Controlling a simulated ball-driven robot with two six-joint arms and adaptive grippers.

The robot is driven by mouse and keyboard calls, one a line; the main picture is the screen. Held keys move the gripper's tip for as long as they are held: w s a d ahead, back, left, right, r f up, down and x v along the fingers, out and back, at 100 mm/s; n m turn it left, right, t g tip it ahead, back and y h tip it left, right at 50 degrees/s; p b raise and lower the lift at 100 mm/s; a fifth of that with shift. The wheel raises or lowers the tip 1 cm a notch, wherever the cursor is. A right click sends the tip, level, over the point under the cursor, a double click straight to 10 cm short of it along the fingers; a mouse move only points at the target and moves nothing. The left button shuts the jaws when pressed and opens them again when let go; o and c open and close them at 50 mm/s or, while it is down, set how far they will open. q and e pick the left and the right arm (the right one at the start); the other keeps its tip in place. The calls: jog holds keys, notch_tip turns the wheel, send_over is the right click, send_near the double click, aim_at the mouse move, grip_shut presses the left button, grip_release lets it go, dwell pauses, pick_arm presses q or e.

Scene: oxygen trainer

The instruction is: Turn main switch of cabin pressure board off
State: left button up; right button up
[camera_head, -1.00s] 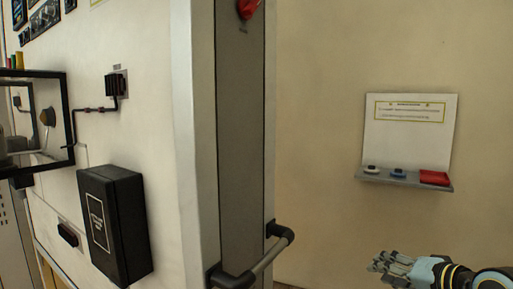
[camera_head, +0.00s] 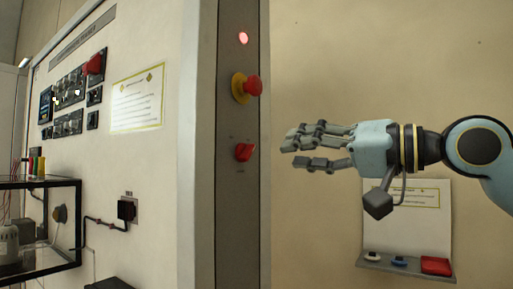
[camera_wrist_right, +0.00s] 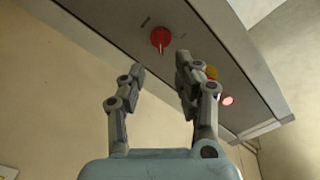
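The red rotary main switch (camera_head: 244,152) sits on the dark grey strip of the cabin pressure board (camera_head: 230,210), below a red emergency button on a yellow base (camera_head: 247,87) and a lit red lamp (camera_head: 243,38). My right gripper (camera_head: 290,140) is just right of the switch in the head view, fingers pointing left at it, apart from it. In the right wrist view the red switch (camera_wrist_right: 161,39) shows beyond and between the fingertips of the right gripper (camera_wrist_right: 160,65), which are spread and empty. My left gripper is not in view.
A panel with switches and meters (camera_head: 72,90) and a notice sheet (camera_head: 137,98) are on the left wall. A black-framed case (camera_head: 40,225) stands at lower left. A small shelf with a red item (camera_head: 436,265) hangs at lower right.

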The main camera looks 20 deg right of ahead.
aim_at(251, 153)
jog(key=p+x, duration=0.2)
jog(key=x, duration=0.5)
jog(key=shift+w+a+r, duration=0.1)
jog(key=shift+w+a, duration=0.1)
jog(key=shift+a, duration=0.05)
jog(key=shift+w+a, duration=0.4)
jog(key=shift+w, duration=0.1)
jog(key=shift+c, duration=0.2)
grip_shut()
